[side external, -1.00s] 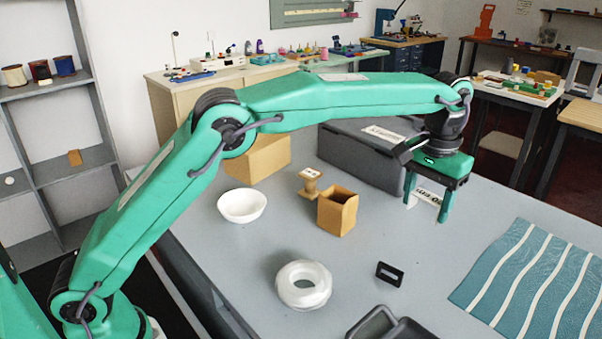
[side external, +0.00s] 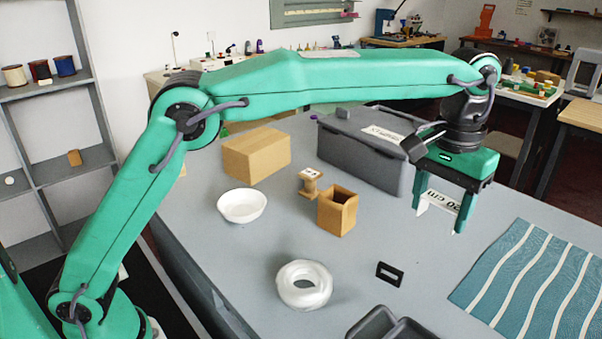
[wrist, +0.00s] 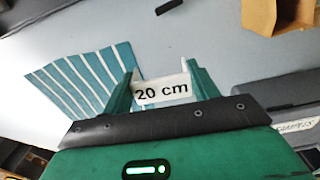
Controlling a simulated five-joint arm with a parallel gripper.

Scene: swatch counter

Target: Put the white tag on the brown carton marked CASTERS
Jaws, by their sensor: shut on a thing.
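My gripper (side external: 438,213) is shut on the white tag (side external: 443,201), which reads "20 cm" and spans the gap between the two green fingers. In the wrist view the tag (wrist: 161,90) shows face on between the fingers. It is above the counter, in front of the grey bin. A closed brown carton (side external: 256,155) stands at the back left of the counter, well left of my gripper; I see no lettering on its visible sides.
A grey lidded bin (side external: 362,152) with a white label stands behind my gripper. An open brown box (side external: 337,212), a wooden spool-like piece (side external: 311,183), a white bowl (side external: 242,205), a white ring (side external: 304,285) and a black frame (side external: 390,274) stand between. A striped teal cloth (side external: 530,285) lies right.

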